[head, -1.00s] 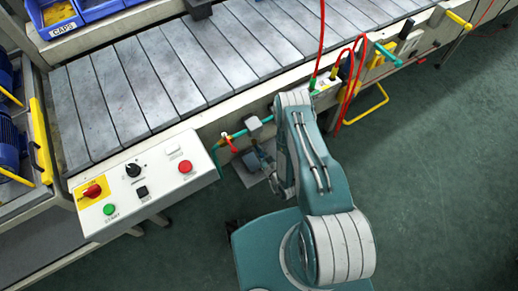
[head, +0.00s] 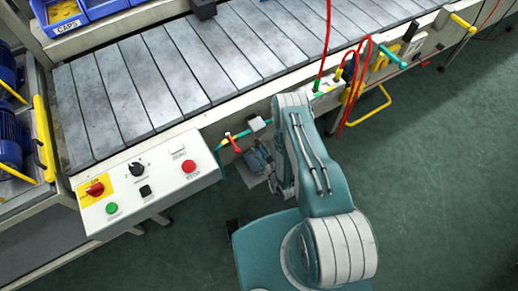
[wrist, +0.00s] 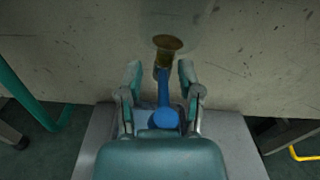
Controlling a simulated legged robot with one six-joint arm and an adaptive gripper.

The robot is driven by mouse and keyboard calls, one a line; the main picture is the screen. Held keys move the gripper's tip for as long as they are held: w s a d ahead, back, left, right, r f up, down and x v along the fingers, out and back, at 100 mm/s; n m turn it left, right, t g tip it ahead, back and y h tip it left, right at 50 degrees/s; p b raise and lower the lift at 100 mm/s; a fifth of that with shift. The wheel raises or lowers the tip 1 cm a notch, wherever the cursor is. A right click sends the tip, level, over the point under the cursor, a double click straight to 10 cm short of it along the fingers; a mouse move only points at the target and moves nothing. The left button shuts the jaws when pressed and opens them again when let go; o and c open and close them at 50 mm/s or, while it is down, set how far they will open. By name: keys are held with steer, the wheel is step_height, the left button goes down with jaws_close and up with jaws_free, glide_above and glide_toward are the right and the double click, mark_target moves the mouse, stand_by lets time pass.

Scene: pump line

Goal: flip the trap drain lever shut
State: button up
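A blue lever (wrist: 163,92) with a rounded blue end shows in the wrist view, in line with a brass fitting (wrist: 166,48) below the pale frame wall. I take it as the trap drain lever. My gripper (wrist: 160,74) is open, with one finger on each side of the lever. Small gaps appear between the fingers and the lever; I cannot tell whether either touches. In the head view my gripper (head: 257,158) is low beside the conveyor's front side, partly hidden by my arm, and the lever cannot be made out.
A grey plate (wrist: 236,150) lies below the gripper. A teal pipe (wrist: 34,95) stands at left. A red handle (head: 234,146) on the pipework is close to the gripper. The control box (head: 150,182) is left; red hoses (head: 356,85) hang right.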

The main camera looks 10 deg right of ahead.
steer(key=shift+s+d, duration=0.15)
steer(key=shift+d, duration=0.05)
steer(key=shift+d, duration=0.1)
